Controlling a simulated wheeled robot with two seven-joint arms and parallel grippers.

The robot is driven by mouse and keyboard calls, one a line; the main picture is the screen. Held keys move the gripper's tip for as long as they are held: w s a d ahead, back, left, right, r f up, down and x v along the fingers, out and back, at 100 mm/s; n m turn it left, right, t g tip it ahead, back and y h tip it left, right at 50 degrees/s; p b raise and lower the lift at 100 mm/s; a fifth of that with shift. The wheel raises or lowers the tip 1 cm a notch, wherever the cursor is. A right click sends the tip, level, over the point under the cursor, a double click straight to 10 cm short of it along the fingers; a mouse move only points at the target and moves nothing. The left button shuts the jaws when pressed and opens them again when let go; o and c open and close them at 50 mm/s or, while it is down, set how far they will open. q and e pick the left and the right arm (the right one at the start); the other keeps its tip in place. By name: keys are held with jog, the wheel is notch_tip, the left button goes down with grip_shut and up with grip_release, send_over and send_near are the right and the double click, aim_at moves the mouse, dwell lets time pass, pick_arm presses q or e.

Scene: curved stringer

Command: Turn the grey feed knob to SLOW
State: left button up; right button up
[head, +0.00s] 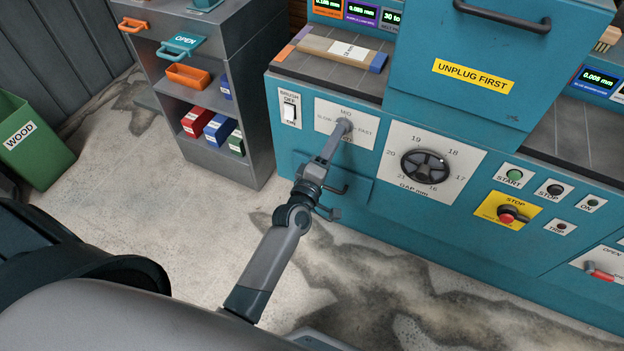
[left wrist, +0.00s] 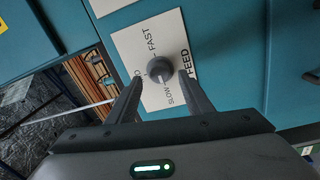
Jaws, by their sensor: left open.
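The feed knob (left wrist: 160,68) is a small round dark grey knob on a white plate (left wrist: 125,40) marked SLOW, FAST and FEED. A small light mark shows on the knob's lower edge, on the side of the word SLOW; its exact setting is hard to tell. My left gripper (left wrist: 159,82) is open, with one finger on each side of the knob; whether they touch it is unclear. In the head view, the same plate (head: 325,112) is on the teal machine front, and my left gripper (head: 342,130) reaches it, mostly hiding the knob. My right gripper is not in view.
A brush switch (head: 289,112) is left of the plate, and a black gap handwheel (head: 424,166) is to its right. Start and stop buttons (head: 513,174) lie further right. A grey shelf (head: 225,130) stands left. The floor between is clear.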

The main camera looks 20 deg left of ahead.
pick_arm(q)
jog(key=s+f, duration=0.1)
jog(key=s, duration=1.4)
jog(key=shift+s+a+b, duration=0.25)
jog(key=shift+b, duration=0.2)
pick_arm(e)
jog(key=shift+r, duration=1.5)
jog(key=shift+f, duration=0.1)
pick_arm(q)
jog(key=s+d+f+m+g+h+p, duration=0.1)
jog(key=s+f+m+g+p, duration=0.15)
jog(key=f, duration=0.35)
jog(key=s+d+f+m+g+p, duration=0.1)
jog(key=d+f+m+g, duration=0.1)
jog(key=f+m, duration=0.3)
jog(key=s+d+f+m+g+h+p, duration=0.1)
jog(key=f+m+g, duration=0.1)
jog(key=f, duration=0.6)
jog(key=s+a+f+m+g+y+p, duration=0.1)
jog(key=s+a+f+m+g+p, duration=0.2)
jog(key=s+f+m+g, duration=0.4)
jog(key=s+f+m+p, duration=0.1)
jog(key=s+f, duration=0.8)
jog(key=shift+f, duration=0.35)
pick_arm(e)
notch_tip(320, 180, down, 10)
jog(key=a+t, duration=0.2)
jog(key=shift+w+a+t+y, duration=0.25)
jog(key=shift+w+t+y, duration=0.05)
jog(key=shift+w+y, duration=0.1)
